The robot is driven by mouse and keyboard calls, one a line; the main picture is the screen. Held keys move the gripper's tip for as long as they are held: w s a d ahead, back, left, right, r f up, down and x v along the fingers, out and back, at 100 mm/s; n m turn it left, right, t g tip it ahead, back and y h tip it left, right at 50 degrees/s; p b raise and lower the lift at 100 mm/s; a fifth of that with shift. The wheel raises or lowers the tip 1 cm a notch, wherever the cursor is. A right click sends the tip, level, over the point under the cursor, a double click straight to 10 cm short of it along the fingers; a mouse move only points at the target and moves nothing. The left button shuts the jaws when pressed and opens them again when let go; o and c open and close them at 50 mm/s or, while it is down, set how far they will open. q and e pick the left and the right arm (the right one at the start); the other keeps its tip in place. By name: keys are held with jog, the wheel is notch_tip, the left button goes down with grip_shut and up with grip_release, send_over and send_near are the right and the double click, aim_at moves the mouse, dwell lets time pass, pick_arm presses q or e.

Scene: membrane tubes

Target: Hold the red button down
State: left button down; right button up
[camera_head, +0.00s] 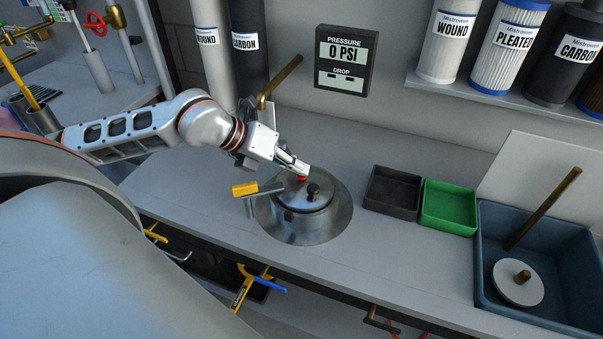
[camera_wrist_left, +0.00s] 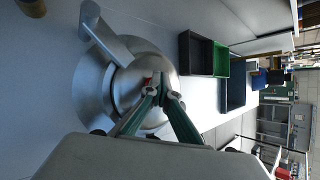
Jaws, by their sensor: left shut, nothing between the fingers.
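The red button (camera_head: 302,178) sits on top of a round metal lidded vessel (camera_head: 303,202) set in the counter. My left gripper (camera_head: 304,169) is shut and empty, with its fingertips right at the button from above. In the left wrist view the shut fingertips (camera_wrist_left: 162,90) lie over the vessel's lid, and a small bit of the red button (camera_wrist_left: 149,81) shows beside them. The fingers partly hide the button, and I cannot tell whether it is pressed down. My right gripper is not in view.
A yellow-handled lever (camera_head: 245,189) stands left of the vessel. A black tray (camera_head: 392,190), a green tray (camera_head: 448,206) and a blue sink (camera_head: 485,255) lie to the right. The wall display (camera_head: 343,60) reads 0 PSI.

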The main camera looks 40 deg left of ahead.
aim_at(298, 176)
pick_arm(q)
jog(key=shift+r, duration=0.1)
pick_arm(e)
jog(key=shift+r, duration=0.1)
pick_arm(q)
jog(key=shift+r+p, duration=0.4)
jog(key=shift+r, duration=0.4)
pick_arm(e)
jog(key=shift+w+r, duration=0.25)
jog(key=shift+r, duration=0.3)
pick_arm(q)
jog(key=shift+r+p, duration=1.15)
jog(key=shift+r, duration=1.35)
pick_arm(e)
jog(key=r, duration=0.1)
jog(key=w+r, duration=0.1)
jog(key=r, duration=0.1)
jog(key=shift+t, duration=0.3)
